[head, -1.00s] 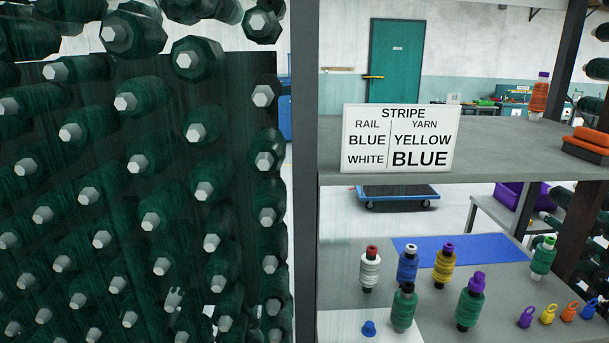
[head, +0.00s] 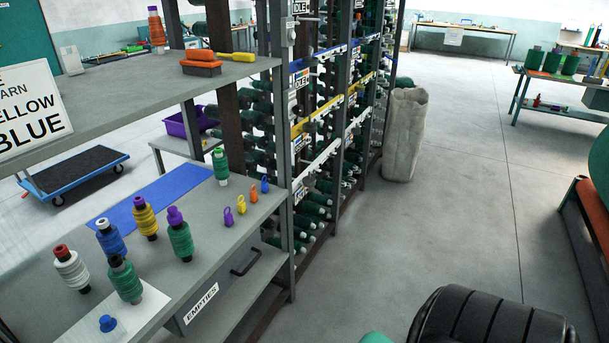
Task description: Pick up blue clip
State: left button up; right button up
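The blue clip (head: 265,186) is a small ringed clip standing on the lower grey shelf near its right end. It is the farthest in a short row with an orange clip (head: 253,194), a yellow clip (head: 241,205) and a purple clip (head: 228,217). Nothing covers it. A separate small blue cap-like piece (head: 107,323) sits on a white sheet at the near end of the shelf. Neither of my grippers is in view.
Several yarn spools, including a green one (head: 181,240), stand left of the clips. An upper shelf (head: 130,90) overhangs behind. A post (head: 286,240) borders the shelf's right end. A drawer marked EMPTIES (head: 205,300) is below. Open floor (head: 460,200) lies right.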

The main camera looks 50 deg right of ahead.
aim_at(265, 188)
jog(key=z, duration=1.25)
